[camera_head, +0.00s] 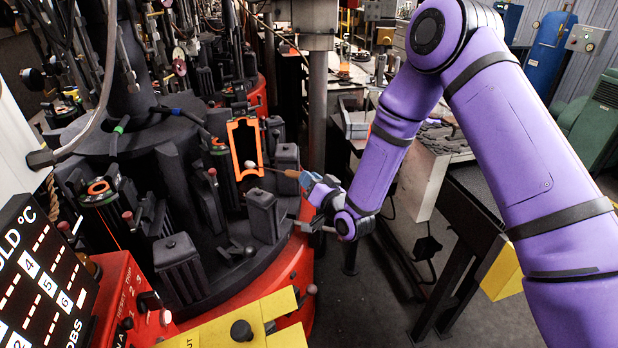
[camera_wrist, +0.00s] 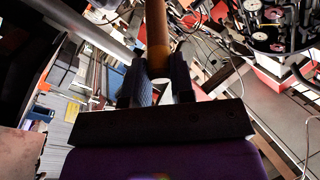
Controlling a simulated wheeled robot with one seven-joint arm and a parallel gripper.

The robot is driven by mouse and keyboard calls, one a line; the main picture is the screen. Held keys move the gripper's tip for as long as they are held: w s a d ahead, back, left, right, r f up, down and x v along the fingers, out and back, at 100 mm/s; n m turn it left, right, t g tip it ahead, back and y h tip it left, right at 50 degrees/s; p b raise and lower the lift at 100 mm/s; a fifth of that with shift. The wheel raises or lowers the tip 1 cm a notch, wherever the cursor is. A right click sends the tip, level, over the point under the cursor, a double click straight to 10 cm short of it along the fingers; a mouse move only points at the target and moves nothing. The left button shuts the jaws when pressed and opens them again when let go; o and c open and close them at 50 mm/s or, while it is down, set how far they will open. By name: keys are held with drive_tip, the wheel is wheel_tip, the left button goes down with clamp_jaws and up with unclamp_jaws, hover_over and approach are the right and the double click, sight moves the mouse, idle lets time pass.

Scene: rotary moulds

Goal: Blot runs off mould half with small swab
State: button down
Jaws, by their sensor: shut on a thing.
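My gripper (camera_head: 311,183) is shut on the wooden handle of the small swab (camera_head: 285,172). The swab points left, and its pale round head (camera_head: 251,164) is at the orange-edged mould half (camera_head: 243,148). I cannot tell whether the head touches it. The mould half stands upright and open on the dark rotary machine. In the wrist view, the brown handle of the swab (camera_wrist: 157,35) rises between my gripper's fingers (camera_wrist: 156,85). The swab's head and the mould are not clear there. Any runs on the mould half are too small to make out.
Dark upright blocks (camera_head: 263,215) stand close to the mould half. A grey post (camera_head: 318,115) rises behind my gripper. A red panel with knobs (camera_head: 128,305) and a yellow block (camera_head: 245,325) are in front. A cluttered bench (camera_head: 425,160) is at right.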

drive_tip(key=shift+s+d, duration=0.3)
drive_tip(key=shift+s, duration=0.65)
drive_tip(key=shift+s+d, duration=0.3)
drive_tip(key=shift+s, duration=0.6)
drive_tip(key=shift+r, duration=0.1)
drive_tip(key=shift+s+d+r, duration=0.25)
drive_tip(key=shift+s+r, duration=0.45)
drive_tip(key=shift+r, duration=0.05)
drive_tip(key=shift+s+d+r, duration=0.25)
drive_tip(key=shift+s+r, duration=0.45)
